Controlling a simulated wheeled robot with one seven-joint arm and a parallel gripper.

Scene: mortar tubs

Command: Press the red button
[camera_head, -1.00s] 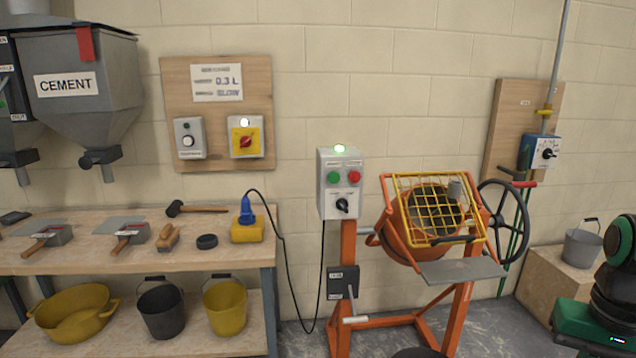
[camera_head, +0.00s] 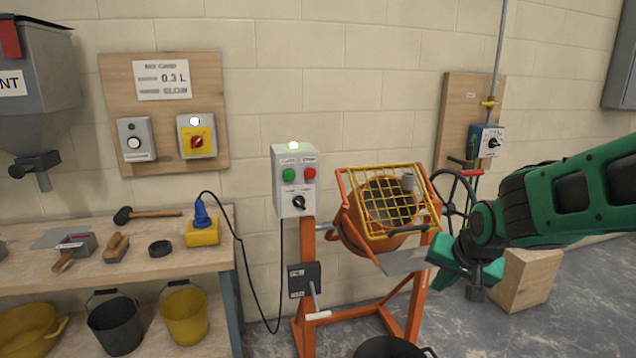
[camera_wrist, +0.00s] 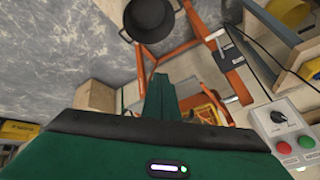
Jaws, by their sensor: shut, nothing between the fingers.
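The red button (camera_head: 308,174) is on the right of the grey control box (camera_head: 295,205), next to the green button (camera_head: 289,175) and above a black rotary knob (camera_head: 299,202). A green lamp glows on top of the box. My gripper (camera_head: 475,290) is right of the box, in front of the mixer's right side, clear of the button. In the wrist view, my gripper's fingers (camera_wrist: 160,95) are together and empty. That view shows the box inverted at the lower right, with the red button (camera_wrist: 284,147) left of the green one.
The orange mixer (camera_head: 352,235) with its yellow grid stands right of the box. A black cable hangs to its left. The workbench (camera_head: 130,255) with tools is at left; a wooden block (camera_head: 522,280) sits behind my arm. A black bucket (camera_head: 392,348) is on the floor.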

